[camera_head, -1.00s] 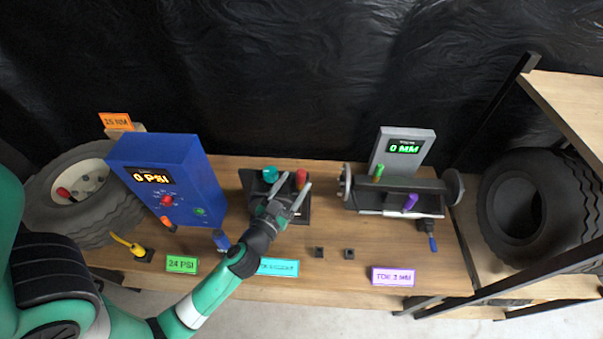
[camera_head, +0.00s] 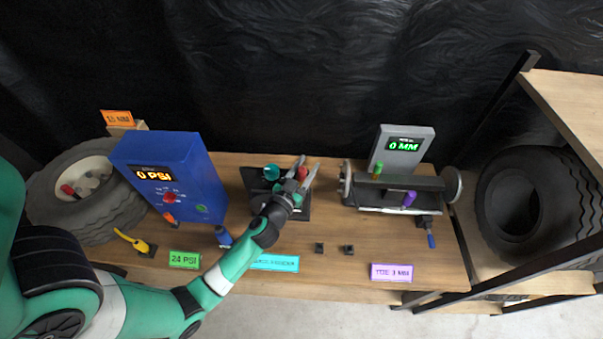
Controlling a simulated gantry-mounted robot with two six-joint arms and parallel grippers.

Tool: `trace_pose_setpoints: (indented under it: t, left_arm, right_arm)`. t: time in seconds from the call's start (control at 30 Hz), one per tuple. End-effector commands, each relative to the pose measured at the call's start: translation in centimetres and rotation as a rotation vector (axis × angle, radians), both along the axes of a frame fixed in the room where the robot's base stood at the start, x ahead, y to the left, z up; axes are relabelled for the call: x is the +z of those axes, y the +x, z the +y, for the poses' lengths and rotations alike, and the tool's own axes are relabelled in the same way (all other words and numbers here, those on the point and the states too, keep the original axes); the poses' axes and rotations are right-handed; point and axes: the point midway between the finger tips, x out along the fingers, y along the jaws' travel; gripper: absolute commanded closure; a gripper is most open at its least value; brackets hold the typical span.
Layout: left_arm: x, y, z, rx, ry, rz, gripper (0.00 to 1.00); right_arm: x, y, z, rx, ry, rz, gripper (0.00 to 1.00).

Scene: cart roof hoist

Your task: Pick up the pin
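A small upright red piece (camera_head: 303,174), which may be the pin, stands at the back right of a black base plate (camera_head: 251,181). A round teal piece (camera_head: 271,171) is to its left on the same plate. My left gripper (camera_head: 309,162) is open over the plate, its two fingers pointing away from me. In this view the red piece shows between the fingers; I cannot tell whether they touch it. The gripper body and wrist hide part of the plate. My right gripper is not in view.
A blue box (camera_head: 170,175) reading 0 PSI stands left, beside a tire (camera_head: 80,212). A gauge stand (camera_head: 403,146) reading 0 MM, with a green peg (camera_head: 377,171) and a purple peg (camera_head: 409,199) before it, stands right. Two small black blocks (camera_head: 319,248) (camera_head: 349,250) sit in front.

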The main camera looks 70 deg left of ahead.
Motion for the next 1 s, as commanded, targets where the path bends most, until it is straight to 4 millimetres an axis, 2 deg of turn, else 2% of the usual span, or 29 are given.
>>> trace_pose_setpoints:
  t: [0.03, 0.23, 0.67, 0.77, 0.9, 1.0]
  left_arm:
    - [0.0, 0.0, 0.0, 0.000, 0.000, 0.000, 0.65]
    - [0.0, 0.0, 0.0, 0.000, 0.000, 0.000, 1.00]
    - [0.5, 0.0, 0.0, 0.000, 0.001, -0.001, 1.00]
    - [1.5, 0.0, 0.0, 0.000, 0.000, -0.002, 1.00]
    - [4.0, 0.0, 0.0, 0.002, 0.000, -0.004, 1.00]
    - [5.7, -1.1, -1.3, -0.001, 0.000, -0.002, 1.00]
  right_arm:
    - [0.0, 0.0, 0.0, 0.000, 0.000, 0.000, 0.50]
    - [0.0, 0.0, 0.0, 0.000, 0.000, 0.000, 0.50]
    - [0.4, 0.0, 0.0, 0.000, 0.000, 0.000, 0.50]
    - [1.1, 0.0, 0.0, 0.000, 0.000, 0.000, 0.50]
    - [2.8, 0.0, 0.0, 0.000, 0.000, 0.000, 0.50]
    - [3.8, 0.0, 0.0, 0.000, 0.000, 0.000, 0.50]
